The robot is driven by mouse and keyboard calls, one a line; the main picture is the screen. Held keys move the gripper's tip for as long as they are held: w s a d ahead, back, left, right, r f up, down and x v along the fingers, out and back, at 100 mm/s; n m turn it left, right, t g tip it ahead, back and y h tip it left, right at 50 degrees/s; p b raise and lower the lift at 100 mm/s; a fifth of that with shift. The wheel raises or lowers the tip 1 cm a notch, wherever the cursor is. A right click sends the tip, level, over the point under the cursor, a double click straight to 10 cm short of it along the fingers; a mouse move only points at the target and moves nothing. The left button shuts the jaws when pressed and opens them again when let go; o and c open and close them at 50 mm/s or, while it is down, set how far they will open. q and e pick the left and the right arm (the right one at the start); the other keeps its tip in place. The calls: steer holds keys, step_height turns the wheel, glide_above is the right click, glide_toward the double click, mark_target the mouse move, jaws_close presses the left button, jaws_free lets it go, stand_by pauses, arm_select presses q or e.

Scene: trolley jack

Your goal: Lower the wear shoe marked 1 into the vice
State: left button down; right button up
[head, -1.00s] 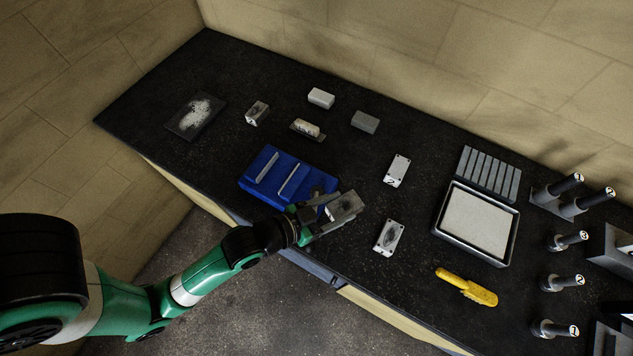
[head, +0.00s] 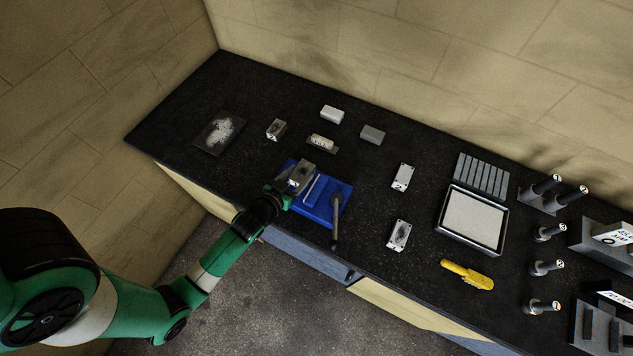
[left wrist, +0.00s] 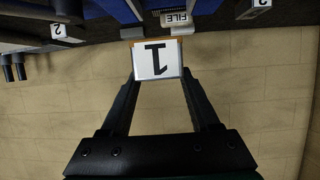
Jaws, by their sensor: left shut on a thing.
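My left gripper (head: 294,184) is shut on a grey metal block, the wear shoe (head: 303,174). In the left wrist view the shoe's white face (left wrist: 157,60) shows a black 1 between the two fingers. In the head view the shoe appears over the left, far part of the blue vice (head: 342,193). The pale jaw bar (head: 312,189) shows just right of the shoe. The gripper and shoe hide the vice's left part. I cannot tell the height of the shoe over the vice. My right gripper is not in view.
A dark handle (head: 336,220) stands at the vice's right. Behind lie several small blocks, including a white one (head: 332,114) and a grey one (head: 372,134). Two marked plates (head: 402,177) lie to the right, then a tray (head: 451,233) and a yellow tool (head: 467,275).

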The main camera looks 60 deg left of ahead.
arm_select(q)
steer(key=shift+s+a+r+n, duration=0.15)
steer(key=shift+a+r+n, duration=0.15)
steer(key=shift+a+r, duration=0.6)
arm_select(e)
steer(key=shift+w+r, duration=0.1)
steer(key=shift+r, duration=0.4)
arm_select(q)
steer(key=shift+f, duration=0.2)
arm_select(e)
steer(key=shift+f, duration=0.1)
arm_select(q)
step_height(320, 180, down, 8)
steer(key=b, duration=0.7)
steer(key=shift+d+f+b, duration=0.1)
steer(key=shift+f+b, duration=0.1)
steer(key=shift+b, duration=0.2)
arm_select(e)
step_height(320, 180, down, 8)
